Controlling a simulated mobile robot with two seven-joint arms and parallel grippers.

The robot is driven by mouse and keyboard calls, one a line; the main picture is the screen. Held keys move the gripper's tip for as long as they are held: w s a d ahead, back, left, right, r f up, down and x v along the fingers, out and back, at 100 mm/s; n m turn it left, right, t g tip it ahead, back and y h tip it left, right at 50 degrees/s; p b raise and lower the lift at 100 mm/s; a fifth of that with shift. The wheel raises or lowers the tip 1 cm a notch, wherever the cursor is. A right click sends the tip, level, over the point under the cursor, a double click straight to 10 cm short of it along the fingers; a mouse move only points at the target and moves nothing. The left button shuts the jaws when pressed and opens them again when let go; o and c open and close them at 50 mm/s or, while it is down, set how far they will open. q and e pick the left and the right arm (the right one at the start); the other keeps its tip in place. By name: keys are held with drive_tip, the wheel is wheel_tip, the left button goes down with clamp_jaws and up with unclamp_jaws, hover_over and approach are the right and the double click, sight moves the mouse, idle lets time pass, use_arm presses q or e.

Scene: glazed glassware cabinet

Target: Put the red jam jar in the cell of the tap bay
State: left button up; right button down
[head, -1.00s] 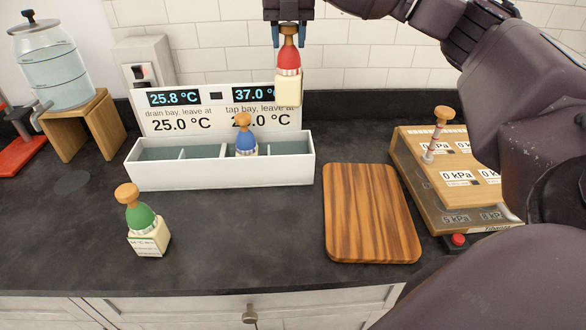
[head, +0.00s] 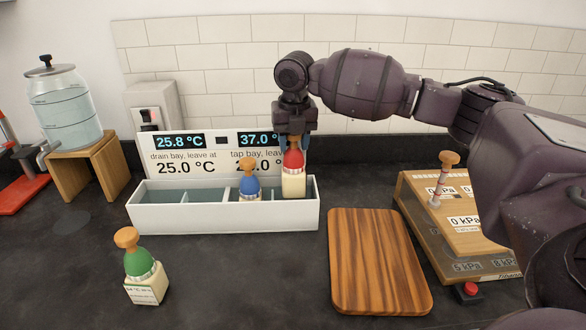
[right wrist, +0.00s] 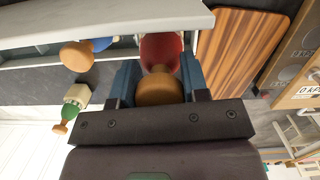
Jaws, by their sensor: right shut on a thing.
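The red jam jar (head: 293,160) has a red upper part, a cream base and a wooden knob. My right gripper (head: 292,140) is shut on its top and holds it upright over the right end cell of the white bay box (head: 225,218), below the tap bay display. I cannot tell whether its base is inside the cell or just above it. In the right wrist view the red jar (right wrist: 161,48) and its knob are between the blue fingers of the gripper (right wrist: 160,80). My left gripper is not in view.
A blue jar (head: 249,186) stands in the cell just left of the red one. A green jar (head: 138,264) stands on the counter in front. A wooden board (head: 378,262) and a pressure panel (head: 465,235) lie right. A glass dispenser (head: 68,105) stands back left.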

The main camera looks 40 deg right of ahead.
sight(294, 163)
wheel_tip(294, 163, down, 7)
drive_tip(key=shift+r+b, duration=0.2)
drive_tip(key=shift+b, duration=0.1)
drive_tip(key=shift+f, duration=0.15)
idle(0.3)
drive_tip(key=c, duration=0.6)
unclamp_jaws()
drive_tip(key=shift+f, duration=0.1)
drive_tip(key=r, duration=0.4)
drive_tip(key=s+r, duration=0.1)
drive_tip(key=r, duration=0.3)
drive_tip(key=r+p, duration=0.1)
drive_tip(key=r, duration=0.3)
drive_tip(key=shift+s+a+r, duration=0.1)
drive_tip(key=shift+s+a, duration=0.1)
drive_tip(key=shift+a, duration=0.15)
drive_tip(key=shift+r, duration=0.1)
